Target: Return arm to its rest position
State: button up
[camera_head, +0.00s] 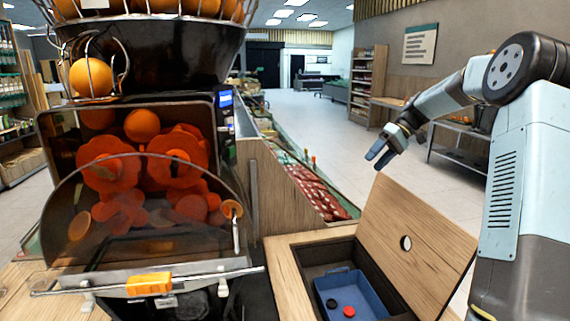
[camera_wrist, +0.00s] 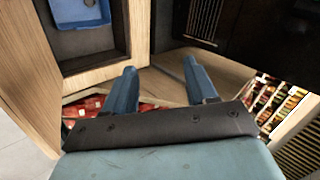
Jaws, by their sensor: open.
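My gripper (camera_head: 380,158) is at the end of my arm, which reaches in from the right in the head view. It hangs in the air behind and above the raised wooden lid (camera_head: 415,225), apart from it. In the wrist view my gripper (camera_wrist: 164,88) has its two blue fingers spread apart with nothing between them. The orange juicer (camera_head: 150,190) fills the left of the head view, with oranges and red-orange parts behind its clear cover.
A blue bin (camera_head: 345,285) with a black and a red round piece sits in the open wooden compartment (camera_head: 290,275). It also shows in the wrist view (camera_wrist: 80,12). Red packaged goods (camera_head: 310,190) lie in a display behind the counter. Open floor (camera_head: 330,115) lies beyond.

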jog(key=s+a+r+m+t+h, duration=0.2)
jog(key=s+a+r+h, duration=0.15)
jog(key=s, duration=0.65)
jog(key=s+a+r+m+t+h, duration=0.1)
jog(key=s+a+r+h, duration=0.25)
jog(key=s, duration=0.65)
jog(key=s+d+f+m+t, duration=0.1)
jog(key=s+t, duration=0.1)
jog(key=s, duration=0.8)
jog(key=s+d+f+m+t+h, duration=0.1)
jog(key=s+f+t, duration=0.1)
jog(key=s, duration=0.8)
jog(key=shift+s+f+m+t, duration=0.25)
jog(key=shift+s+m+t, duration=0.15)
jog(key=shift+t, duration=0.1)
